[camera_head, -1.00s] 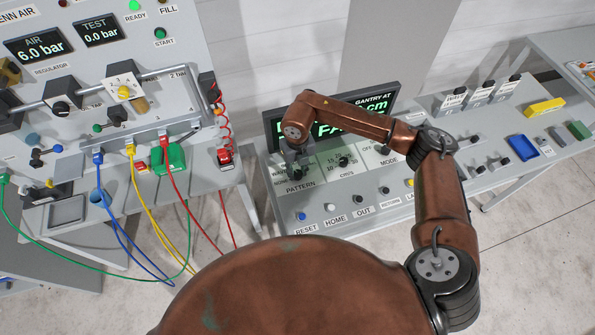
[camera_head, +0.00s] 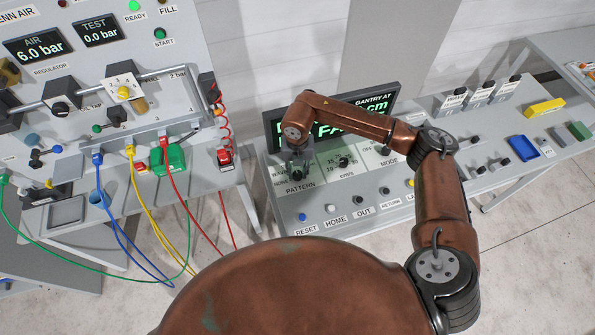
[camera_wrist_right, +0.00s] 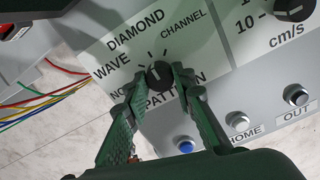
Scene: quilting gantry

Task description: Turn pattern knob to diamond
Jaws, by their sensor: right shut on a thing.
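The pattern knob (camera_wrist_right: 158,75) is a small black round knob with a pale pointer mark. In the right wrist view the labels WAVE, DIAMOND and CHANNEL fan around its far side, and another label is partly hidden by a finger. The mark seems to lean up and left, but I cannot tell exactly which label it meets. My right gripper (camera_wrist_right: 157,88) is shut on the knob, one green finger on each side. In the head view the right gripper (camera_head: 297,172) reaches down over the PATTERN part of the console and mostly hides the knob. My left gripper is not in view.
The sloped console (camera_head: 330,190) also carries a speed knob (camera_wrist_right: 294,8) and a row of buttons, including blue RESET (camera_wrist_right: 186,145) and white HOME (camera_wrist_right: 238,121). A dark display (camera_head: 375,103) stands behind, partly covered by my arm. Coloured hoses hang at the left.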

